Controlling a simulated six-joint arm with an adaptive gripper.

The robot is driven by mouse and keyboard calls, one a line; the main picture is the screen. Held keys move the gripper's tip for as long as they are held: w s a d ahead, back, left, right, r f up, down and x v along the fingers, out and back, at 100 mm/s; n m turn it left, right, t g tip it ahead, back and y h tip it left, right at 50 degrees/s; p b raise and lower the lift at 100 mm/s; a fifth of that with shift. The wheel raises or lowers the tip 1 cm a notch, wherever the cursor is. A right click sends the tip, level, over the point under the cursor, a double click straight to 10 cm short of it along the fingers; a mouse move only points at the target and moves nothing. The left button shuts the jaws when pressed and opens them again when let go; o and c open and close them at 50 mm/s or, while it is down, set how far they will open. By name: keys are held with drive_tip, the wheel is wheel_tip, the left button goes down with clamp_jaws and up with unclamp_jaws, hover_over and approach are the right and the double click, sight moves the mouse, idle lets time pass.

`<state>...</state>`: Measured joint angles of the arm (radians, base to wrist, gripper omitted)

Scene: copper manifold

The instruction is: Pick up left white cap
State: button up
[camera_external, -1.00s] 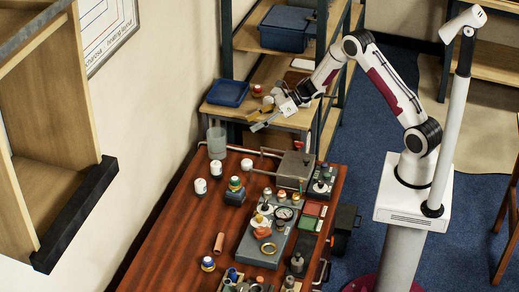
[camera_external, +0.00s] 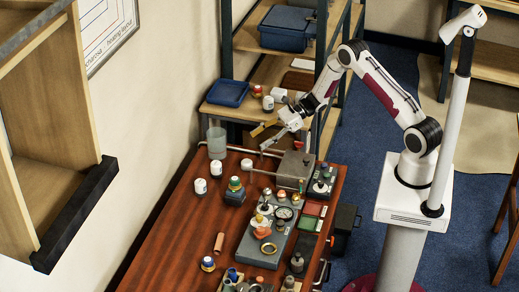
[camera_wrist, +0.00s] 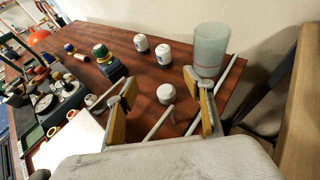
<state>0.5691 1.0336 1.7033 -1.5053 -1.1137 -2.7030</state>
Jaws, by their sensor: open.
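Two white caps with dark marks stand upright on the wooden table. The left white cap (camera_external: 200,187) is nearer the front, and the other white cap (camera_external: 216,168) is beside the grey cup. Both also show at the top of the wrist view, as a left one (camera_wrist: 141,43) and a right one (camera_wrist: 164,54); which is which across views is uncertain. My gripper (camera_external: 264,138) is open and empty above the table's far end, to the right of both caps. In the wrist view its fingers (camera_wrist: 166,84) are spread, with the caps beyond them.
A white round-headed piece (camera_external: 247,163), with a rod beside it, lies between the caps and a grey box (camera_external: 295,168). The translucent grey cup (camera_external: 216,142) stands at the table's far left. Several fittings crowd the table's right side. A shelf with a blue tray (camera_external: 227,93) is behind.

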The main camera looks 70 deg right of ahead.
approach(246, 161)
drive_tip(key=shift+w+a+f, duration=0.85)
drive_tip(key=shift+f, duration=0.05)
drive_tip(key=shift+w+a+f, duration=0.3)
drive_tip(key=shift+w+a, duration=0.1)
drive_tip(key=shift+w+a, duration=0.1)
drive_tip(key=shift+x, duration=3)
drive_tip(key=c, duration=1)
